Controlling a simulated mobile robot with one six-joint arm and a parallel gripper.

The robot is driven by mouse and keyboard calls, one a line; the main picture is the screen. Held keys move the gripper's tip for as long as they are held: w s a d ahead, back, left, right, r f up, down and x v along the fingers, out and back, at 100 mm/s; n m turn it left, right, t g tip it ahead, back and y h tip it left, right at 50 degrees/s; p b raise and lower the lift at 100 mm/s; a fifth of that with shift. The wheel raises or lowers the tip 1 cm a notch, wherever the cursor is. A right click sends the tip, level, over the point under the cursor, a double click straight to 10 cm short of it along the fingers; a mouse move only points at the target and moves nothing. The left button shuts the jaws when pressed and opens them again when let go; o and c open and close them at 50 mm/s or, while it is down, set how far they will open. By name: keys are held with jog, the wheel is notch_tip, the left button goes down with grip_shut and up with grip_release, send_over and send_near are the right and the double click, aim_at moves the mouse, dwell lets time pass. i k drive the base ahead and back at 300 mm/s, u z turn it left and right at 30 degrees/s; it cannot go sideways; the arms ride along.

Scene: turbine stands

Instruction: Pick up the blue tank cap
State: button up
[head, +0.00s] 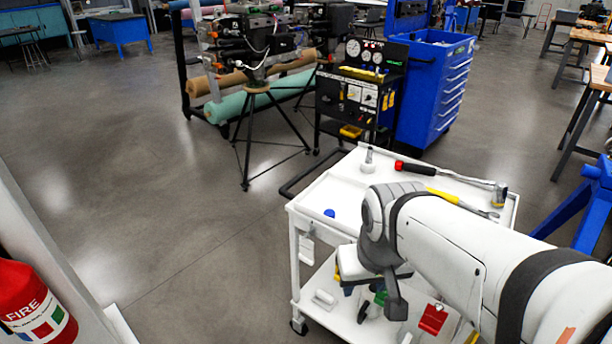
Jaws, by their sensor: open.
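The blue tank cap (329,213) is a small blue piece in the head view. It lies on the top shelf of the white cart (335,187), near the left front edge. My gripper (380,309) hangs from the end of my white arm, over the front side of the cart, to the right of the cap and lower in the picture. It is open and apart from the cap. One dark grey finger shows clearly; my arm and the clutter behind hide much of the rest.
A red-handled tool (440,175), a yellow-handled tool (463,203) and a small metal fitting (368,160) lie on the cart top. Several items sit on its lower shelf. A gauge panel cart (360,95) and blue tool chest (435,90) stand behind.

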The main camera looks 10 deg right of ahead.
aim_at(330, 213)
jog(key=z, duration=3.45)
jog(key=k, duration=1.5)
jog(key=u, duration=1.85)
jog(key=i, duration=0.9)
jog(key=z, duration=0.05)
